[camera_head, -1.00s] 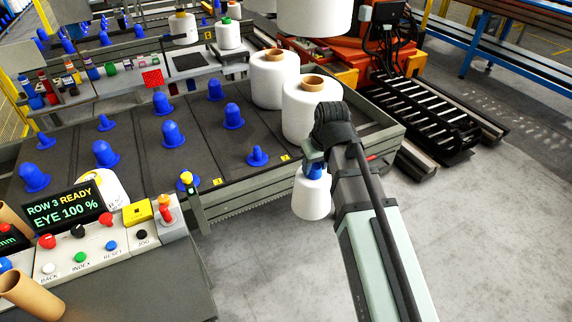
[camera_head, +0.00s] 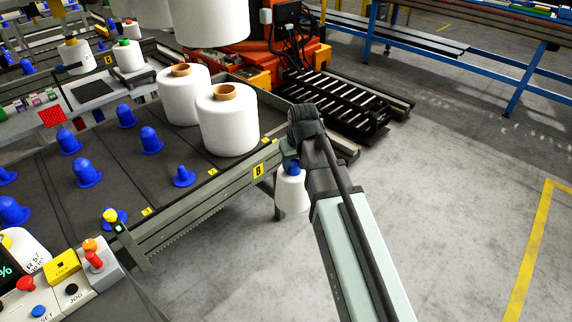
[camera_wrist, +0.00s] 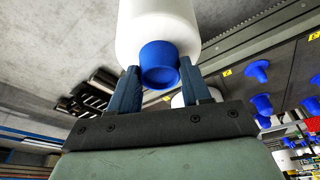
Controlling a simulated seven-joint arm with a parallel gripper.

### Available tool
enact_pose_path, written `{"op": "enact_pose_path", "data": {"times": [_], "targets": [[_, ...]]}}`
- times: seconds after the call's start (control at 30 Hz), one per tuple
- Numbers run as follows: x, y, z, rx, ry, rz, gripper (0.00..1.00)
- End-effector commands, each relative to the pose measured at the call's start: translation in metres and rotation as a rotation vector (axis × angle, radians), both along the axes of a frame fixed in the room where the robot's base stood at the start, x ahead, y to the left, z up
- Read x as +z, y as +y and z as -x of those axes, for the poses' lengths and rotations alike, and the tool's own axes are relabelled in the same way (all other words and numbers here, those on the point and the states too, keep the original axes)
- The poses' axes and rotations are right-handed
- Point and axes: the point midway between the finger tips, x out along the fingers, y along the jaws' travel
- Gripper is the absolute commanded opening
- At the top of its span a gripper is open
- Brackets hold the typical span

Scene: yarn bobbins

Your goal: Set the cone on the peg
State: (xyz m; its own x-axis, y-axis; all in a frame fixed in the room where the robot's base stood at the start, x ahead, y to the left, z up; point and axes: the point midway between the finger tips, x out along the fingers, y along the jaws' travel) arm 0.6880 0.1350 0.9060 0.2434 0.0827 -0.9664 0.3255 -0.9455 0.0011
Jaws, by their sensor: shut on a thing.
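My gripper (camera_head: 291,163) is shut on a white yarn cone (camera_head: 291,193) and holds it in the air off the table's front edge, close to the right corner. In the wrist view the fingers (camera_wrist: 160,80) close on both sides of the cone's blue tube end (camera_wrist: 159,62), with the white yarn (camera_wrist: 156,22) beyond them. Several blue pegs stand upright on the dark table; the nearest to the gripper is a small peg (camera_head: 184,177), clear of the cone. Another peg (camera_head: 150,140) stands behind it. Which peg is meant I cannot tell.
Two big white bobbins (camera_head: 228,125) stand at the table's right end. Another white bobbin (camera_head: 208,22) hangs at the top. The table's rail (camera_head: 190,215) bears a yellow B label (camera_head: 258,171). A control panel (camera_head: 75,280) is at lower left. The floor at right is clear.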

Motion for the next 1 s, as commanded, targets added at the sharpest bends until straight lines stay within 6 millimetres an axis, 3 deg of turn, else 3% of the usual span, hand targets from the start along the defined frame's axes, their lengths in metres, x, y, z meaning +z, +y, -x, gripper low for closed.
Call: {"op": "enact_pose_path", "data": {"times": [0.17, 0.47, 0.77, 1.0], "targets": [[-0.002, 0.001, -0.022, 0.01, 0.0, 0.0, 0.0], [-0.004, 0.03, -0.048, 0.09, 0.004, 0.003, 0.0], [-0.003, 0.075, -0.069, 0.197, 0.008, 0.005, 0.0], [0.0, 0.13, -0.087, 0.32, 0.01, 0.005, 0.0]]}}
